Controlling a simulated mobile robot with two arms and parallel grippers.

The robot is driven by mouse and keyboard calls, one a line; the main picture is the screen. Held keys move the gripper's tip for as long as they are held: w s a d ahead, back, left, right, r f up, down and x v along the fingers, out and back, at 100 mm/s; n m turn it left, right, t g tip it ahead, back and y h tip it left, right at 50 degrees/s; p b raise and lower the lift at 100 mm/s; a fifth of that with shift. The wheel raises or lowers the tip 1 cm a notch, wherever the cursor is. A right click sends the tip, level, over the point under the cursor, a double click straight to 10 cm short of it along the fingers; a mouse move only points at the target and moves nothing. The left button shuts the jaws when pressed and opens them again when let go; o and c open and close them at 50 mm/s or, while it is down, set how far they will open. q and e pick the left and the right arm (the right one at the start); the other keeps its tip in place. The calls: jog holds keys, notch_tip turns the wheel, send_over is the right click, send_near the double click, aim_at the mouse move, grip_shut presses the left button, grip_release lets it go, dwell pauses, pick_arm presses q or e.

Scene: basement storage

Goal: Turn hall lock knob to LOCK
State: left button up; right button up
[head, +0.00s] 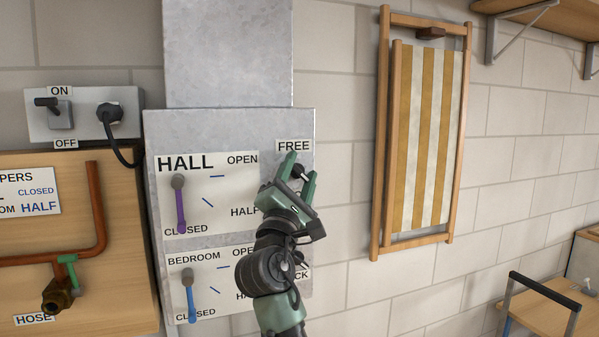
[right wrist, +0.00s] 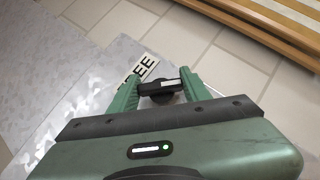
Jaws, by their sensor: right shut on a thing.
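The hall lock knob (head: 299,171) is a small black knob just below the FREE label (head: 293,146), at the right side of the grey metal panel (head: 228,115). My right gripper (head: 300,168) is shut on this knob, one green finger on each side. The right wrist view shows the black knob (right wrist: 161,92) between the two fingertips, with the FREE label partly hidden beside it. A pale bar on the knob runs across between the fingers. A label lower right, ending in "CK", is partly hidden behind my right arm. My left gripper is not in view.
The HALL plate (head: 215,215) has a purple lever (head: 180,205). The BEDROOM plate (head: 215,302) below has a blue lever (head: 190,300). A wooden board with a copper pipe (head: 98,215) is at left. A folded striped deck chair (head: 425,135) hangs right of the panel.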

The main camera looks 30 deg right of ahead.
dwell(0.4)
jog(key=o, duration=1.4)
jog(key=shift+c, duration=0.2)
jog(key=b+v, duration=0.2)
jog(key=v, duration=0.5)
jog(key=shift+s+a+f, duration=0.15)
jog(key=shift+s+a, duration=0.1)
